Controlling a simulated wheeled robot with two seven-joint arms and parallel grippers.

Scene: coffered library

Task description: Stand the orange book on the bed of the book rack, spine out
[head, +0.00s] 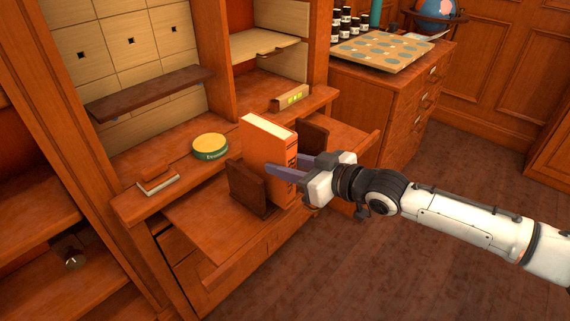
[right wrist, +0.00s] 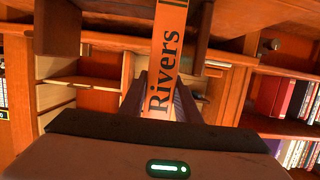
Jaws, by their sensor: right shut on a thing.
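The orange book (head: 268,148) is upright, its pale page edges on top. Its spine, lettered "Rivers" in the right wrist view (right wrist: 168,70), faces my right gripper. The book rack (head: 249,190) has two dark wooden ends, one on each side of the book. Its bed is mostly hidden, so I cannot tell whether the book's bottom touches it. My right gripper (head: 290,168) is shut on the book, with a finger along each side; the fingers also show in the right wrist view (right wrist: 158,105). My left gripper is not in view.
The rack stands on a pull-out wooden board (head: 205,222). Behind it, a ledge holds a round yellow-topped tin (head: 210,146), a small reddish-brown block (head: 157,174) and a box with a yellow-green label (head: 290,98). A chest (head: 395,100) with bottles stands at back right.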

